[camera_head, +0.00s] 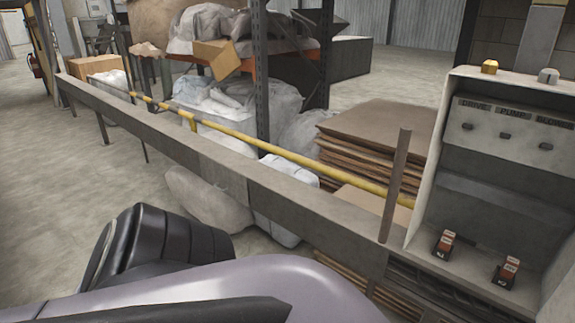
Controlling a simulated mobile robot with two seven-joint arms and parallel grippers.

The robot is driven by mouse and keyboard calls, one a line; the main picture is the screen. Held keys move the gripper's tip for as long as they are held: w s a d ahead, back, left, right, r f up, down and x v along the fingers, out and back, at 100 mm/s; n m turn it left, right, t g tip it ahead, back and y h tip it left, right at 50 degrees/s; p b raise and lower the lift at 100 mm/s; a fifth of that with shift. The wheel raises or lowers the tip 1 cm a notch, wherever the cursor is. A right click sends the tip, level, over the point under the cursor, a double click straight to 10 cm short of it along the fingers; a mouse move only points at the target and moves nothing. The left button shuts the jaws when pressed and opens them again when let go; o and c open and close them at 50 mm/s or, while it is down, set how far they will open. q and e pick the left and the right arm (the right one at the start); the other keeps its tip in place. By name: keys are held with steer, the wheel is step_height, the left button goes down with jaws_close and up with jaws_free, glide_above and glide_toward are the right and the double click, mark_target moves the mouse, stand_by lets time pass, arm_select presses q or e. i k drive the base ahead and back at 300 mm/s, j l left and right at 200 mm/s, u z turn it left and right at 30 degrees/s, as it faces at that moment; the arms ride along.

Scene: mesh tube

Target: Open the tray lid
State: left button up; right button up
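I cannot pick out a tray or a lid in the head view. An open pale grey cabinet (432,165) stands at the right edge. Large smooth purple-grey and black parts fill the bottom of the picture, probably my own arm. No fingers of either gripper show.
A long grey rail (215,165) with a yellow pipe (270,148) runs diagonally to the cabinet. A thin upright post (396,185) stands beside the cabinet. Behind are stacked cardboard sheets (375,135) and a rack with wrapped bags (215,95). Open floor (60,190) lies left.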

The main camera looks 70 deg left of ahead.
mark_target(232, 184)
steer(key=u, duration=2.75)
steer(key=i+j+z, duration=0.15)
steer(key=i+z, duration=0.2)
steer(key=i, duration=0.3)
steer(key=i+j+z, duration=0.35)
steer(key=i, duration=0.3)
steer(key=i+j+z, duration=0.35)
steer(key=i+j, duration=0.15)
steer(key=i, duration=0.1)
